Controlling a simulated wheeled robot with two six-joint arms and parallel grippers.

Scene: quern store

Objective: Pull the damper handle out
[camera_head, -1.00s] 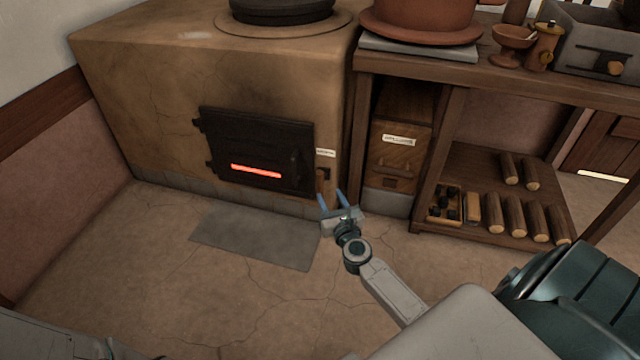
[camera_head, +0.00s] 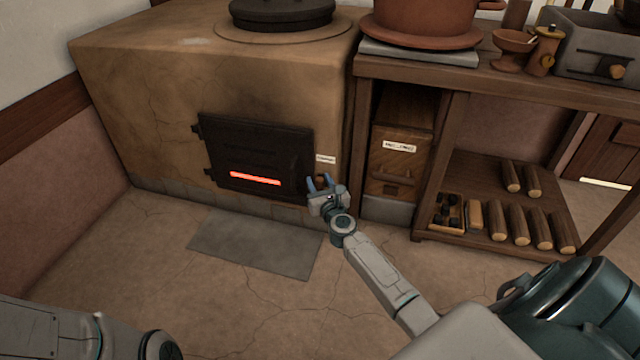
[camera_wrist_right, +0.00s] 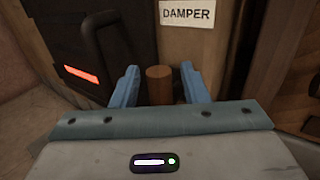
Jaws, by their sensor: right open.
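The damper handle (camera_wrist_right: 159,84) is a short brown wooden knob below a white DAMPER label (camera_wrist_right: 187,14) on the stove front. In the head view the label (camera_head: 325,159) sits just right of the stove door. My right gripper (camera_head: 320,181) is open at the handle. In the right wrist view its two blue fingers (camera_wrist_right: 160,86) stand on either side of the knob, with a gap visible on each side. The knob's base and mount are partly hidden. Only part of my left arm shows at the bottom left; its gripper is out of view.
The black stove door (camera_head: 258,155) with a glowing red slot is left of the handle; its dark handle (camera_wrist_right: 103,45) juts out close by. A wooden bench (camera_head: 490,85) with a drawer box (camera_head: 393,160) stands to the right. The floor in front is clear around a grey slab (camera_head: 255,243).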

